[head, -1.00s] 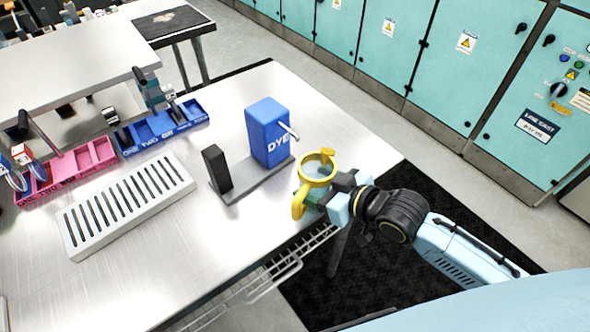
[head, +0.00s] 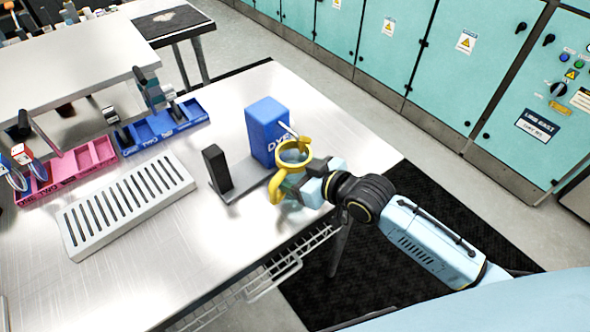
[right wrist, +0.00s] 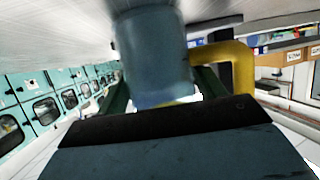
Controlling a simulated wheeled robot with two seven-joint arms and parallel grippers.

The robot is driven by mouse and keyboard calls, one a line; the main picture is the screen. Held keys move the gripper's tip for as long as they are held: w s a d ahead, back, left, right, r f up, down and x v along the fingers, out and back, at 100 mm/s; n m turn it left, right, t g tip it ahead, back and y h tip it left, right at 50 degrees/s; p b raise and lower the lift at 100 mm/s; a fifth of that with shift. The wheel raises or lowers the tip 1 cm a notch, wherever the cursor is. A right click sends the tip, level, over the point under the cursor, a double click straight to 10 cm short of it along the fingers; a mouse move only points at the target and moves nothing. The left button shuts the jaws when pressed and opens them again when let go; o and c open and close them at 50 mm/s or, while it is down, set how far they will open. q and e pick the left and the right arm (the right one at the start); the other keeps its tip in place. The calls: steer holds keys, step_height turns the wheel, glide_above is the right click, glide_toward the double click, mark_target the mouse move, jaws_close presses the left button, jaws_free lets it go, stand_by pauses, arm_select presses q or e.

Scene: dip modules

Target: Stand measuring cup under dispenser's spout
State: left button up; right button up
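The measuring cup (head: 293,153) is a clear cup with a yellow rim and a yellow handle. In the head view it is held beside the blue dispenser (head: 268,130), close to the thin spout (head: 288,130). I cannot tell from this angle whether its mouth is directly under the spout. My right gripper (head: 309,185) is shut on the cup from the right. In the right wrist view the cup's bluish clear body (right wrist: 152,55) stands between the fingers, with the yellow handle (right wrist: 235,68) to its right. My left gripper is not in view.
The dispenser stands on a grey base plate (head: 245,183) with a dark block (head: 217,168) at its left. A slotted white tray (head: 128,204), a pink bin (head: 78,166) and a blue bin (head: 160,128) lie further left. The table's (head: 230,265) front is clear.

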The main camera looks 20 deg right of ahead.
steer(key=o, duration=0.3)
steer(key=shift+r, duration=0.1)
steer(key=v, duration=1.2)
steer(key=shift+r+p, duration=0.1)
steer(key=shift+p, duration=0.3)
